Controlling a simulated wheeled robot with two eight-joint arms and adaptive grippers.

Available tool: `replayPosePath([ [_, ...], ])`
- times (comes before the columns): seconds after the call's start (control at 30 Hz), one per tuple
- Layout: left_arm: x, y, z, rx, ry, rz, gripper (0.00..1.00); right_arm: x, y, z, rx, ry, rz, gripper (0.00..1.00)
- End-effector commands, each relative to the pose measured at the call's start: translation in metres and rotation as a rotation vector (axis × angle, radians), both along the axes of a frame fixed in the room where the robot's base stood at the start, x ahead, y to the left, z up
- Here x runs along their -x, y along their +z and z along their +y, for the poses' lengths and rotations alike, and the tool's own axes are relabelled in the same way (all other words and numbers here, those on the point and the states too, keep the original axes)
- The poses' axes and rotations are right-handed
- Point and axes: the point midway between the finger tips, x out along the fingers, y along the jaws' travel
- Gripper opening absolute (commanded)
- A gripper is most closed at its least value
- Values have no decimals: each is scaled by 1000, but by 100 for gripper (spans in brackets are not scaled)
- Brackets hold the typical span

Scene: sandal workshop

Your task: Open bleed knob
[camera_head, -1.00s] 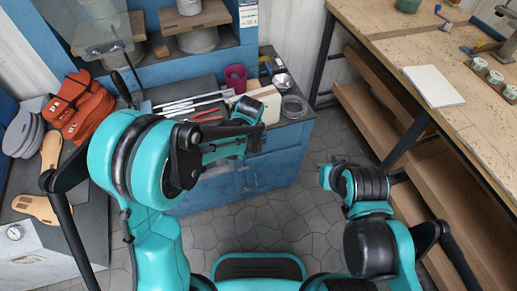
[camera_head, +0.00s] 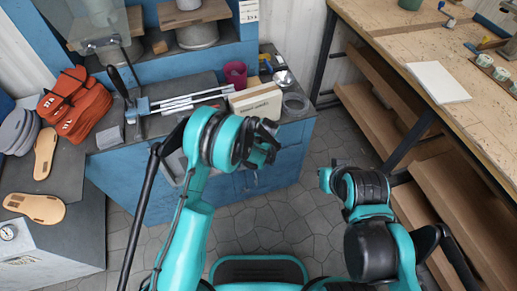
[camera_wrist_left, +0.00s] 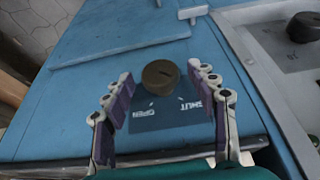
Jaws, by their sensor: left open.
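In the left wrist view a round dark brown knob (camera_wrist_left: 161,77) stands on a blue cabinet face. A dark label plate (camera_wrist_left: 170,128) beside it carries the words OPEN and SHUT, seen upside down. My left gripper (camera_wrist_left: 159,80) is open, its two fingers on either side of the knob with gaps to it. In the head view my left gripper (camera_head: 262,145) is in front of the blue cabinet (camera_head: 285,160), and the knob is hidden there. My right gripper (camera_head: 325,179) is over the floor at the right, its fingers too small to read.
A second dark knob (camera_wrist_left: 304,27) sits on a grey plate at the upper right of the wrist view. A wooden workbench (camera_head: 470,110) with shelves stands at the right. Red sandals (camera_head: 75,105) and tan soles (camera_head: 36,207) lie at the left.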

Motion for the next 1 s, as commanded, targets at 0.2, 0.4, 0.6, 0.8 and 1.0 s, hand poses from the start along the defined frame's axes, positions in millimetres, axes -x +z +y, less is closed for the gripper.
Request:
replayPosePath([
  [0.2, -1, -2, 1, 0, 0, 0, 58, 0, -1, 0, 0, 0, 0, 0],
  [0.4, -1, -2, 1, 0, 0, 0, 29, 0, -1, 0, 0, 0, 0, 0],
  [0.6, -1, -2, 1, 0, 0, 0, 10, 0, -1, 0, 0, 0, 0, 0],
  [0.8, -2, -2, 0, -28, -1, 8, 10, 0, -1, 0, 0, 0, 0, 0],
  [1.0, -2, -3, -3, -121, -1, 38, 10, 0, -1, 0, 0, 0, 0, 0],
])
